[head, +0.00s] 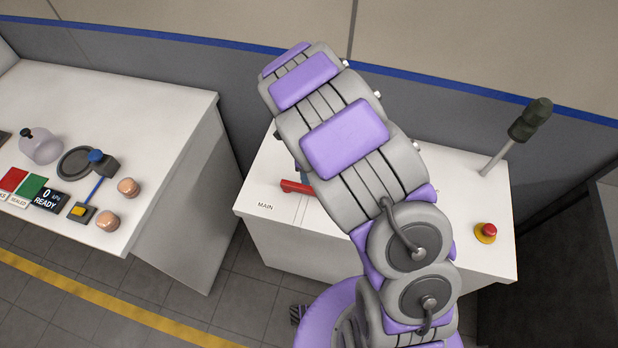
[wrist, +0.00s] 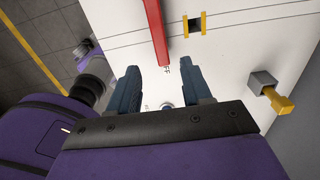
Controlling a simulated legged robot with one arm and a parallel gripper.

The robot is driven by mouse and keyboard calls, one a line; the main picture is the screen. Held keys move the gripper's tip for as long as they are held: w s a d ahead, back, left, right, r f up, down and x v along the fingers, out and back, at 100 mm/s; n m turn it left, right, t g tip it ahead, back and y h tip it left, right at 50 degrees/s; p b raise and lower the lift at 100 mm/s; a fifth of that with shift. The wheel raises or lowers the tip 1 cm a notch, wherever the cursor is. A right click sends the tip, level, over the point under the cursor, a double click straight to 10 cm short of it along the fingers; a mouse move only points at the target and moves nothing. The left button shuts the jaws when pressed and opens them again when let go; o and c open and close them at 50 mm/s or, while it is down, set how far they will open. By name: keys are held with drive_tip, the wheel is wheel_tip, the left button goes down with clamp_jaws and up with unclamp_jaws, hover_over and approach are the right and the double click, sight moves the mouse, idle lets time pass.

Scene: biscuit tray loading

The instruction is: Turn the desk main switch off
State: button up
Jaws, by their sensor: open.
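The main switch's red handle (head: 294,187) lies on the white desk (head: 262,228) near the MAIN label in the head view. My arm hides the area to its right. In the wrist view the red handle (wrist: 156,30) runs down from the top edge, and its near end is just beyond the gap between my fingertips. My gripper (wrist: 163,78) is open, with two dark blue fingers apart and nothing between them. I cannot tell whether a finger touches the handle. In the head view my gripper is mostly hidden behind my arm.
A red button on a yellow base (head: 485,232) and a dark lamp on a pole (head: 530,120) stand at the desk's right. A second white table (head: 155,110) at left holds a jar, a READY display (head: 47,200) and round biscuits (head: 128,187). A floor gap separates them.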

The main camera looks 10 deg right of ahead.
wheel_tip(320, 180, up, 8)
drive_tip(key=shift+f, duration=0.2)
idle(0.5)
drive_tip(key=s+d+r+n+b, duration=0.2)
drive_tip(key=s+d+r+n, duration=0.1)
drive_tip(key=s+r+n, duration=0.3)
drive_tip(key=s+d+r+n+b, duration=0.1)
drive_tip(key=s+d+r+n, duration=0.2)
drive_tip(key=s, duration=0.4)
drive_tip(key=s+d+r+n+g+b, duration=0.1)
drive_tip(key=s+d+n+b, duration=0.1)
drive_tip(key=s+n, duration=1.1)
drive_tip(key=s+b, duration=0.1)
drive_tip(key=s, duration=0.5)
drive_tip(key=shift+s+r+n+g, duration=0.25)
drive_tip(key=shift+n+g, duration=0.05)
drive_tip(key=shift+g, duration=0.1)
